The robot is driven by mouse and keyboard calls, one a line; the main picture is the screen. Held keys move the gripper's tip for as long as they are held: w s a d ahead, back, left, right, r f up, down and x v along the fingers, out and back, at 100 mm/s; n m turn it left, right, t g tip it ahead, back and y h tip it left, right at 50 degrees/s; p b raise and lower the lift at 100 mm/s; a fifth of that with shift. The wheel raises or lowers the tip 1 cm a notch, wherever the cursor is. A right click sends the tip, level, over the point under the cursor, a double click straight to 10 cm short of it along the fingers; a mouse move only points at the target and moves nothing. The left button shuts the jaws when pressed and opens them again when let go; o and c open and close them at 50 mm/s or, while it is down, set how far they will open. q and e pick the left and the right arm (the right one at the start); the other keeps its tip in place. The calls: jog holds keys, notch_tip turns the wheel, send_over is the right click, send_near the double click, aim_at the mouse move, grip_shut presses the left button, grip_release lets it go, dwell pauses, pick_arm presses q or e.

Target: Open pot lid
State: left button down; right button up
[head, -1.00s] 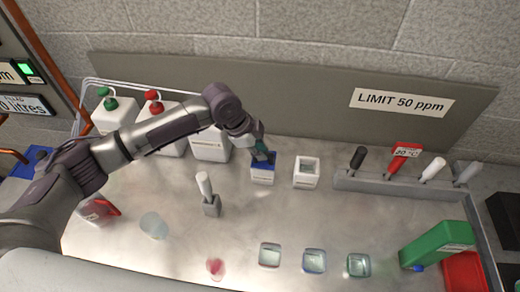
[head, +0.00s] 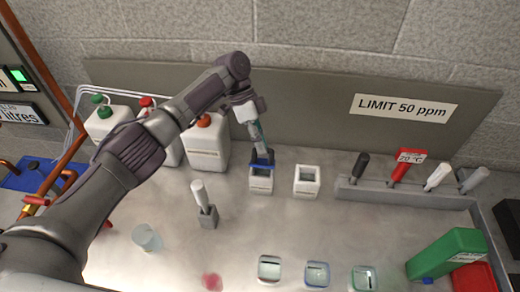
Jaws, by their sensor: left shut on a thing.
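A small white pot (head: 261,185) stands on the metal table near the back, left of centre. Its blue lid (head: 263,162) is at its back edge, and part of the open top shows in front of the lid. My left gripper (head: 261,152) comes down from above and is shut on the blue lid. The fingertips are small and partly hidden, and I cannot tell whether the lid still touches the pot. My right gripper is not in view.
A similar white open pot (head: 307,181) stands close on the right. White canisters (head: 207,145) stand behind on the left. A rack (head: 405,193) holds several handles. Glass jars (head: 317,274) line the front.

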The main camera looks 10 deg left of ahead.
pick_arm(q)
jog(key=shift+w, duration=0.1)
dwell(0.4)
jog(key=c, duration=1.1)
grip_release()
jog(key=shift+c, duration=0.2)
jog(key=shift+r, duration=0.1)
jog(key=v, duration=1.2)
jog(key=shift+w, duration=0.1)
